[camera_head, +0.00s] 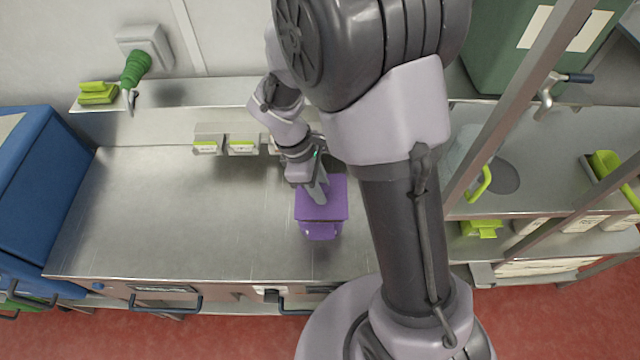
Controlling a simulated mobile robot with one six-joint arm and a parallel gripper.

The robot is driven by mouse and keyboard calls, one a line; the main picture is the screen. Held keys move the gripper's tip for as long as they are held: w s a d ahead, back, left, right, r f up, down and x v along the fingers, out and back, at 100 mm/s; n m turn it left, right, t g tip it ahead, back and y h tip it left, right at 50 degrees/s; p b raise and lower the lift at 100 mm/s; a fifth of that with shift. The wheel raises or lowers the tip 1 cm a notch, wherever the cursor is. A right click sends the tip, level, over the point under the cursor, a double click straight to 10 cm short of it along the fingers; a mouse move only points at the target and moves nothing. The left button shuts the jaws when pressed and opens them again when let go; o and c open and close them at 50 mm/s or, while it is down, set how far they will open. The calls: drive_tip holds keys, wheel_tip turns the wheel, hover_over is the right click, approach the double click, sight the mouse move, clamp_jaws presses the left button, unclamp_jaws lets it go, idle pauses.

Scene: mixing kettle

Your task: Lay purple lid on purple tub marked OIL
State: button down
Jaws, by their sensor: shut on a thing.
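The purple lid (336,203) is seen from above over the purple tub (321,231) on the steel worktop, near its front right part. The front side of the tub shows below the lid's edge. I cannot tell whether the lid rests on the rim or is held just above it. Any OIL marking is too small to read here. My gripper (320,198) points down at the lid's middle and is shut on it, though the grip itself is small and partly hidden. My own arm hides the worktop to the right of the tub.
The worktop (180,210) left of the tub is clear. Small labelled holders (242,146) line its back under a shelf (225,92). A blue box (45,190) stands at the left. Metal posts (520,105) and a steel counter with a round opening are at the right.

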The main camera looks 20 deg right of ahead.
drive_tip(key=shift+f+b, duration=0.4)
drive_tip(key=shift+f, duration=0.25)
drive_tip(key=shift+f, duration=0.15)
drive_tip(key=c, duration=0.5)
unclamp_jaws()
drive_tip(key=p+v, duration=0.7)
idle(0.5)
